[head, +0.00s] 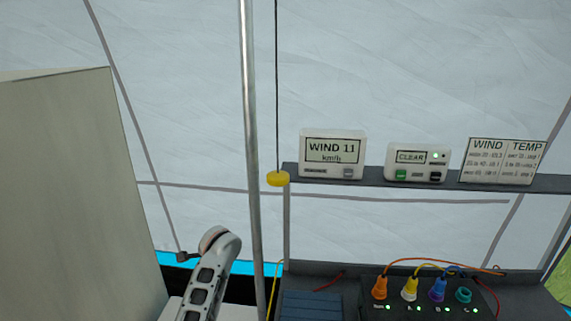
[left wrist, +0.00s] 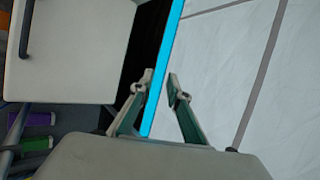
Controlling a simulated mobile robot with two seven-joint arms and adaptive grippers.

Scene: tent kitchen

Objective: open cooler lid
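A large pale panel (head: 70,190) stands upright and slightly tilted at the left of the head view. It may be the raised cooler lid, but its lower edge and any hinge are out of view. In the left wrist view, a pale flat rounded panel with a dark handle (left wrist: 70,50) shows at the upper left; it looks like part of the cooler. My left gripper (left wrist: 161,80) is open and empty, its fingers apart beside that panel, in front of the blue strip. A grey-white part of my arm shows low in the head view. My right gripper is not in view.
A metal pole (head: 250,150) stands right of the panel. A yellow knob (head: 278,179) hangs on a cord. A shelf (head: 400,180) holds displays, above a box with coloured plugs (head: 420,305). Purple (left wrist: 35,118) and green (left wrist: 36,144) items lie lower left in the wrist view.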

